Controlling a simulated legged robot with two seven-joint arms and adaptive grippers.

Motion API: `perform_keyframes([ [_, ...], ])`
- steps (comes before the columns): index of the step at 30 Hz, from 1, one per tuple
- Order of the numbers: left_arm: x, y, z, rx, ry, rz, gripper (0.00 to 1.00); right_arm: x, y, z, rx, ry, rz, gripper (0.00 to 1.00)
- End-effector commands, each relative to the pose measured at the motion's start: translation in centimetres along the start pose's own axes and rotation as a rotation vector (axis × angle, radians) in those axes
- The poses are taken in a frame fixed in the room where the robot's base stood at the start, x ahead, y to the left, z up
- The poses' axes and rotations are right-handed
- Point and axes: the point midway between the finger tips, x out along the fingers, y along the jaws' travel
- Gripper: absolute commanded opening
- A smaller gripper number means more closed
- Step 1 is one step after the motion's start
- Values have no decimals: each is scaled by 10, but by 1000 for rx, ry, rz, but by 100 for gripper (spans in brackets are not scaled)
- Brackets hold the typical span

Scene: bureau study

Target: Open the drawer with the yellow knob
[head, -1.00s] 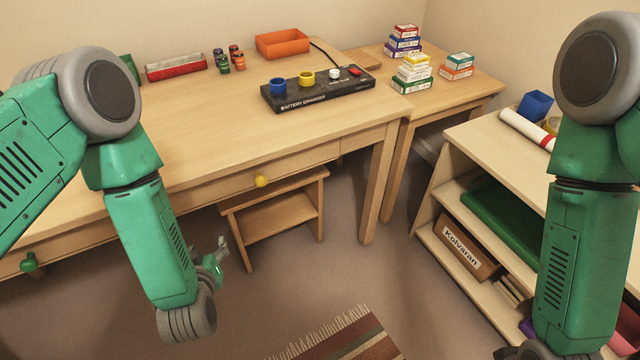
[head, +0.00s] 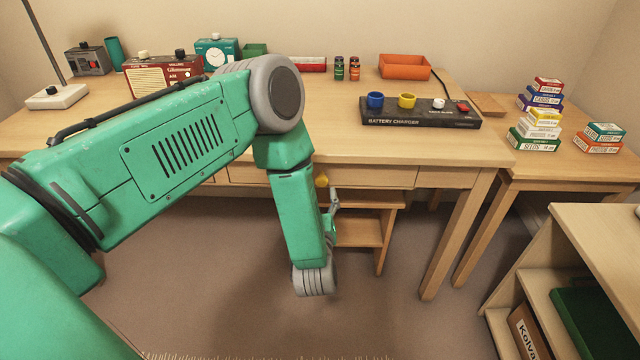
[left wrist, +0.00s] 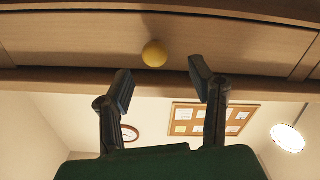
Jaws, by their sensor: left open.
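The yellow knob (head: 322,181) sits on the front of a wooden drawer (head: 370,176) under the desk top. My left arm partly hides this drawer front. In the left wrist view the round knob (left wrist: 155,54) shows whole on the drawer front (left wrist: 90,38). My left gripper (left wrist: 161,82) is open and empty there, its two fingers on either side of the knob's line and their tips short of it. In the head view the left gripper (head: 333,207) is small, just below and right of the knob, partly behind my forearm. The drawer looks shut. My right gripper is out of view.
A battery charger (head: 420,112), an orange tray (head: 405,67) and a red radio (head: 163,74) stand on the desk (head: 300,110). A wooden stool (head: 360,232) is below the drawer, close to my gripper. A shelf unit (head: 530,280) stands right; the floor between is clear.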

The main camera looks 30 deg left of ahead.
Motion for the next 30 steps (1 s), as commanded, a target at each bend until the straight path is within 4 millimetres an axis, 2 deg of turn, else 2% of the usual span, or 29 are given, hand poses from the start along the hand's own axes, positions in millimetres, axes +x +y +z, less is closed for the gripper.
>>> perform_keyframes([
  [6,44,-2,1,-4,1,0,49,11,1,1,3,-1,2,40],
  [12,70,-7,3,-10,-4,0,49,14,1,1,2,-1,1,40],
  [16,75,-6,2,-9,-4,1,49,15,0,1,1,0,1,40],
  [23,70,0,0,-2,-1,3,49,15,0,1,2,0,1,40],
  [26,69,2,-1,-1,0,3,18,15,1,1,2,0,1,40],
  [27,70,2,-1,-2,0,5,3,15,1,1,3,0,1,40],
  [28,70,2,0,-3,0,6,0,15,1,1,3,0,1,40],
  [30,71,2,0,-6,-1,9,0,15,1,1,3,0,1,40],
])
